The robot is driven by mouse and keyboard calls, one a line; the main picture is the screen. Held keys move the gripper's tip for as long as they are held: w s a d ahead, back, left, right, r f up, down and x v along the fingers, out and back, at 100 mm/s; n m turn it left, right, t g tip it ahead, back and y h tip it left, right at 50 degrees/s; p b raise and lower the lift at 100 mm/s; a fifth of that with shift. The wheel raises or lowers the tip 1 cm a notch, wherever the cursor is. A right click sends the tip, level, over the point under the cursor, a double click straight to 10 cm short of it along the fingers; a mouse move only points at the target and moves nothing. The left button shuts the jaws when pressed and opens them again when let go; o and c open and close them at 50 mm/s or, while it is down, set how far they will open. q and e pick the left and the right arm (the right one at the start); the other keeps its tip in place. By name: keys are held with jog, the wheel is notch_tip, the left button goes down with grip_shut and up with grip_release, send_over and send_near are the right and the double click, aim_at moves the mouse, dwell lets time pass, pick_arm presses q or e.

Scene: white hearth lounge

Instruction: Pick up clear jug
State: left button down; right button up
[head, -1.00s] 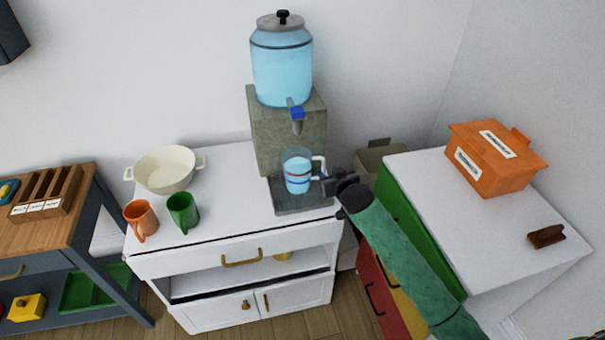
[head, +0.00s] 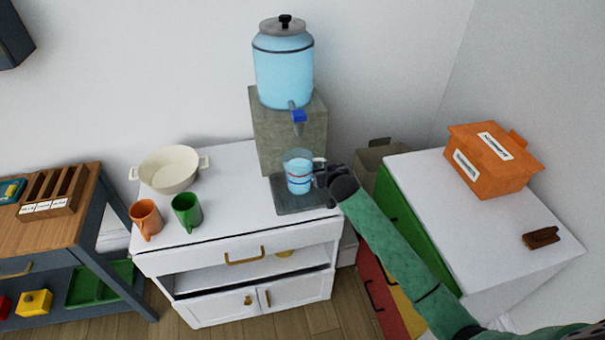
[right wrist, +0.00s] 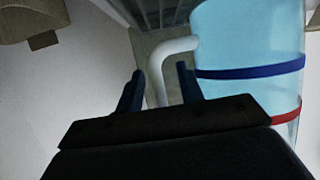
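The clear jug (head: 299,174) holds blue liquid and has a blue and a red band and a white handle. It stands upright on the grey tray (head: 305,202) below the dispenser's tap. My right gripper (head: 322,175) is at the jug's handle side. In the right wrist view the jug (right wrist: 250,60) fills the right side, and its handle (right wrist: 158,75) comes down between the two fingers of the right gripper (right wrist: 160,88). The fingers are apart, with a gap visible beside the handle. My left gripper is not in view.
The water dispenser (head: 284,70) on its stone block (head: 290,135) stands behind the jug. An off-white pot (head: 169,172), an orange mug (head: 146,218) and a green mug (head: 187,212) stand left on the white cabinet. An orange box (head: 490,163) sits on the right cabinet.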

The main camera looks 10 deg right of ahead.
grip_shut()
jog(key=shift+r, duration=0.1)
dwell(1.2)
